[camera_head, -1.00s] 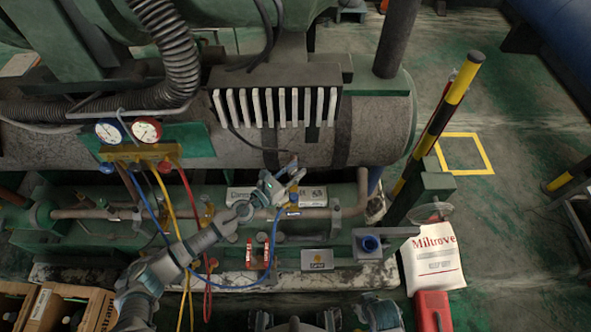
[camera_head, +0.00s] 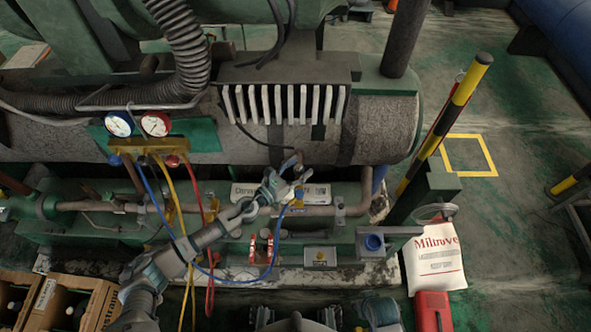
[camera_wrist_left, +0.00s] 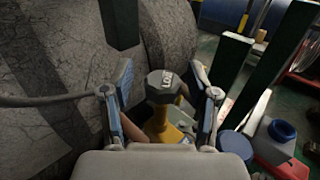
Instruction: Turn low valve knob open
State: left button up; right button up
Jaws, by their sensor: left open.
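The low valve knob (camera_wrist_left: 160,87) is a grey hexagonal cap marked "LOW". It stands on a yellow valve body (camera_wrist_left: 170,130) in the left wrist view. My left gripper (camera_head: 284,183) is open at the pipe below the big cylinder in the head view. In the wrist view its fingers stand on either side of the knob, with visible gaps. In the head view the gripper largely hides the knob.
A blue hose (camera_head: 276,247) hangs close under the left gripper. A gauge manifold (camera_head: 140,146) with yellow and red hoses is at the left. A pipe (camera_head: 352,209) runs along the base. A blue-capped container (camera_wrist_left: 281,131) is at right in the wrist view.

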pick_arm(q)
jog(key=v, duration=1.2)
jog(key=shift+w, duration=0.1)
